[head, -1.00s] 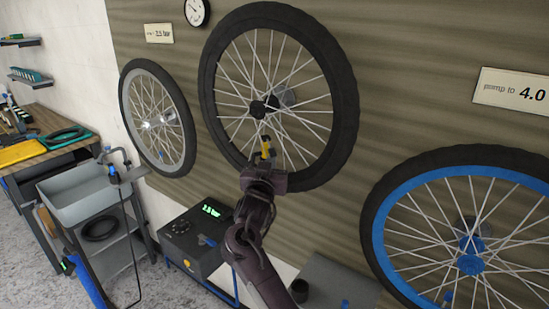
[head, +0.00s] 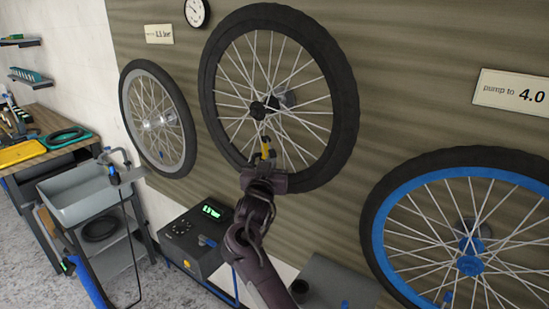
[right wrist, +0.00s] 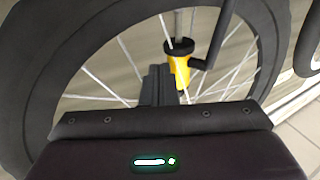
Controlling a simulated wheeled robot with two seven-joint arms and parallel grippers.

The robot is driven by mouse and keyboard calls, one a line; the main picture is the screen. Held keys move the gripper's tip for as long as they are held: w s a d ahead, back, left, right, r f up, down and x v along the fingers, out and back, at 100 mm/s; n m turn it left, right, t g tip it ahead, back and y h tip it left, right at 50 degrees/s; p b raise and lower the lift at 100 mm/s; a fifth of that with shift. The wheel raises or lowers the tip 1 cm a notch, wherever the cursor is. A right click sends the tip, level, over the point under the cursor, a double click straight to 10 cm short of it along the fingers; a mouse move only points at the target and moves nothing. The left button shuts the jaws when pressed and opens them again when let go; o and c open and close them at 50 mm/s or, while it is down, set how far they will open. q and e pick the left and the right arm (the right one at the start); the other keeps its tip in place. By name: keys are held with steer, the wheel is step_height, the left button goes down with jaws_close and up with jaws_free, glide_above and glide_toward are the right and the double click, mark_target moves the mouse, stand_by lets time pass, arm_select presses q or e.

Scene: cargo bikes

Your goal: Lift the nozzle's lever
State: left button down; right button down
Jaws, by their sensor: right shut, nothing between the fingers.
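The nozzle (head: 266,149) is a small yellow body with a black collar, at the lower spokes of the large black wheel (head: 209,100). In the right wrist view the nozzle (right wrist: 180,70) sits upright on the valve, inside the tyre's rim. A dark bar (right wrist: 213,45) rises from its right side; I cannot tell if it is the lever or the hose. My right gripper (head: 259,160) is at the nozzle from below. Its fingers (right wrist: 158,84) are shut and empty, just left of the yellow body; contact is unclear. My left gripper is out of view.
A grey wheel (head: 184,140) hangs to the left and a blue-rimmed wheel (head: 382,220) to the right. A dark pump box (head: 195,245) with a green display stands below. A grey basin (head: 85,205) on a stand is at the left.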

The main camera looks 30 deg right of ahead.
mark_target(271, 154)
steer(key=shift+r+p, duration=1.95)
steer(key=shift+r, duration=0.5)
steer(key=s+a+f+p, duration=0.1)
steer(key=s+p, duration=0.1)
steer(key=s, duration=0.7)
steer(key=shift+a+p, duration=0.25)
steer(key=shift+p, duration=0.1)
